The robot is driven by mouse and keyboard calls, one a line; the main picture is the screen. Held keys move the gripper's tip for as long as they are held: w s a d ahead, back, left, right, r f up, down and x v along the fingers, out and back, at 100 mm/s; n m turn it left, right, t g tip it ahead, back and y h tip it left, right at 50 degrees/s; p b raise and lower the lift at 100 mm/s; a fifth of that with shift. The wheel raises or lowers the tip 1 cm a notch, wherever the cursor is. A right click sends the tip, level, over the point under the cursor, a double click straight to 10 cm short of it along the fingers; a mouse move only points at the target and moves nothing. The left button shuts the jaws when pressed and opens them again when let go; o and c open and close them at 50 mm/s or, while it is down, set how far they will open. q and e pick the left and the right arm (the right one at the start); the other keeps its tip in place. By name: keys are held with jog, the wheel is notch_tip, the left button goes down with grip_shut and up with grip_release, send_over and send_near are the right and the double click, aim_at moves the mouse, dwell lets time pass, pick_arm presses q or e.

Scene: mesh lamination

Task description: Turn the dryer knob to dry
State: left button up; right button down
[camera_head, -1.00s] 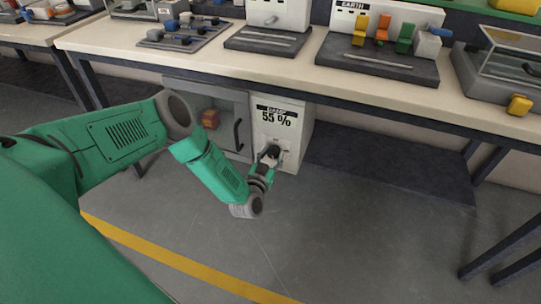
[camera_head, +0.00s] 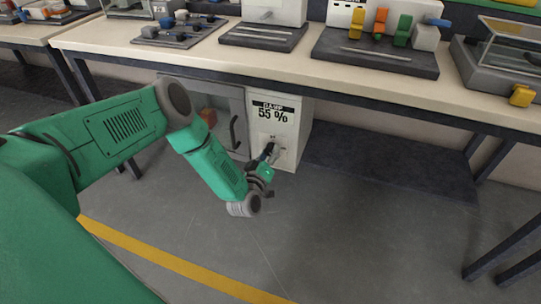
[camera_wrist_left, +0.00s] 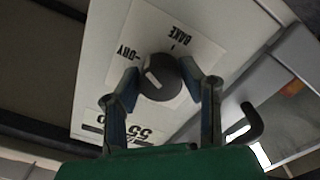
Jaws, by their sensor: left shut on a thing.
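The dryer (camera_head: 285,110) is a white-fronted cabinet under the bench, with a display reading "DAMP 55 %". Its dark round knob (camera_wrist_left: 160,77) shows in the left wrist view, on a white plate marked "DRY" and "BAKE". A short white line on the knob's face slants, its upper end towards the DRY side. My left gripper (camera_head: 268,153) is at the lower front of the dryer. In the left wrist view the two fingers of my left gripper (camera_wrist_left: 165,88) are on either side of the knob and shut on it. In the head view the gripper mostly hides the knob. My right gripper is out of view.
A grey cabinet door with a dark handle (camera_head: 235,132) is just left of the dryer panel; the handle also shows in the left wrist view (camera_wrist_left: 252,122). The bench top (camera_head: 300,72) holds several fixtures above. The floor (camera_head: 330,235) in front is clear.

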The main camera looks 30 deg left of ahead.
pick_arm(q)
jog(key=n, duration=0.1)
jog(key=n+b, duration=0.1)
jog(key=n, duration=0.1)
jog(key=shift+s+f+n, duration=0.1)
jog(key=shift+f+n, duration=0.1)
jog(key=shift+n, duration=0.1)
jog(key=shift+n+b, duration=0.8)
jog(key=shift+n, duration=0.9)
jog(key=shift+s, duration=0.1)
jog(key=o, duration=1.1)
jog(key=shift+c, duration=0.2)
jog(key=shift+o, duration=0.3)
jog(key=shift+a, duration=0.1)
jog(key=shift+r, duration=0.1)
jog(key=v, duration=1.2)
